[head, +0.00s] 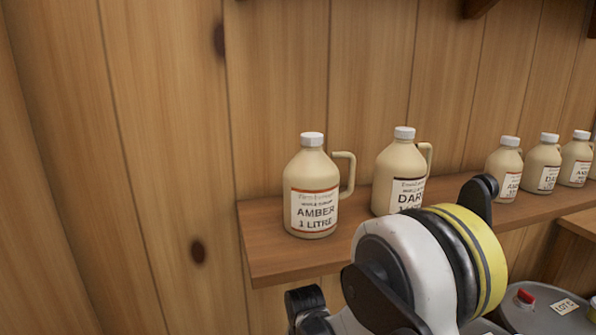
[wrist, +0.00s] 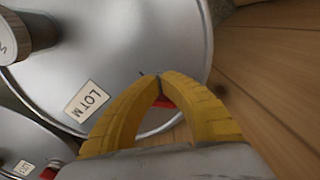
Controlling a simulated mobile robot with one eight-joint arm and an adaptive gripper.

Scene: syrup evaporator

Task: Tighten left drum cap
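In the wrist view, a large grey drum (wrist: 120,40) with a white "LOT M" label (wrist: 87,101) fills much of the picture. A small part of a red cap (wrist: 164,102) shows between the yellow fingers of my gripper (wrist: 159,84), near the drum's rim. The fingers curve in and their tips come together over the cap, hiding most of it. I see no cap clearly held between the tips, and contact with it cannot be made out. In the head view the gripper is hidden; a grey drum with a red cap (head: 525,296) and a label shows at lower right.
A second drum (wrist: 25,135) with a label and a red cap (wrist: 49,173) lies at lower left in the wrist view. In the head view, several syrup jugs (head: 312,190) stand on a wooden shelf (head: 270,258) close behind my arm.

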